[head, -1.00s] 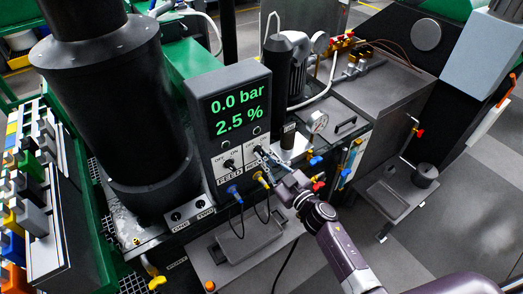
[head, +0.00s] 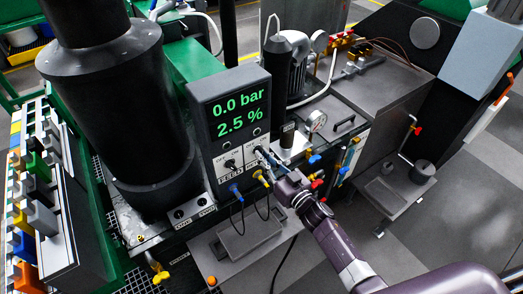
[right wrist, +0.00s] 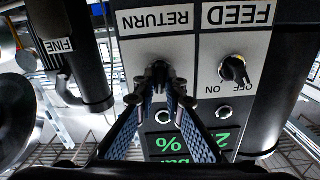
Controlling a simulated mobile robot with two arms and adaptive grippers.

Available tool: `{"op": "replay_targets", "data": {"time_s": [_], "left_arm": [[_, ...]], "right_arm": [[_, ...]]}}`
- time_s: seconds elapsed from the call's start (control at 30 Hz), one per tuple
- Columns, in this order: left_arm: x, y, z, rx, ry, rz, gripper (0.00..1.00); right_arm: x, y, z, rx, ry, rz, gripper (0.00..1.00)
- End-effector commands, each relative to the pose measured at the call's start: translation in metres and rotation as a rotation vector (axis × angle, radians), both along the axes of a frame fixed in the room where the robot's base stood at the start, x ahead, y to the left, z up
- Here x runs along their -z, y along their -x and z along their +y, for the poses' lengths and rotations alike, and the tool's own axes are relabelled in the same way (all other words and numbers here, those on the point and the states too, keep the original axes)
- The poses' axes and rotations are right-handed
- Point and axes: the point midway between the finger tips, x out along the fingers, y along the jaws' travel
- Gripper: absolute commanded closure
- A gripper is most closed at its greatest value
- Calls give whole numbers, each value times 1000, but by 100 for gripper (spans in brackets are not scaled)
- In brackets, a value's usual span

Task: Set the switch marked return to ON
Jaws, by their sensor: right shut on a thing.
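The control panel (head: 206,117) shows 0.0 bar and 2.5 % in green digits. Two toggle switches sit below the display. The FEED switch (head: 231,163) is on the left and bare; it also shows in the right wrist view (right wrist: 235,70), which is upside down. The RETURN label (right wrist: 157,19) marks the switch beside it. My right gripper (head: 262,154) is at the RETURN switch, its fingers (right wrist: 160,76) shut on that switch's lever. The fingers hide most of the lever and its OFF and ON marks, so I cannot tell its setting. My left gripper is not in view.
Blue and yellow plugs with black cables (head: 236,190) hang just below the switches, close to my right gripper. A black cylinder (head: 277,85) and a gauge (head: 316,121) stand right of the panel. A large black column (head: 110,100) stands left.

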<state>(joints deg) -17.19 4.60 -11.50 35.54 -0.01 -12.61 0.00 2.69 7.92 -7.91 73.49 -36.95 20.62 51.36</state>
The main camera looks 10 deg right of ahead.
Motion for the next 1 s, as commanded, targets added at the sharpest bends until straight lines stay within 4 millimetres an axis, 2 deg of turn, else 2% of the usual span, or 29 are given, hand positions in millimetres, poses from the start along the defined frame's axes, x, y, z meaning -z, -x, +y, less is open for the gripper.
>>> {"op": "replay_targets", "data": {"time_s": [0.03, 0.2, 0.57, 0.87, 0.9, 1.0], "left_arm": [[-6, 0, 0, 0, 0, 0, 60], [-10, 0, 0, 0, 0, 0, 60], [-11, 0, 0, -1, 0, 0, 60], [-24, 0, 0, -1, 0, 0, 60], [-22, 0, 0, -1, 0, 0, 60], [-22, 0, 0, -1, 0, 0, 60]], "right_arm": [[-2, 0, 0, 0, -36, 16, 100], [0, 0, 0, 0, -124, 48, 100], [0, 0, 0, 0, -147, 55, 100], [0, 1, 0, -1, -363, 136, 100], [2, 1, 0, 0, -364, 137, 87], [1, 1, 0, 0, -362, 135, 76]]}}
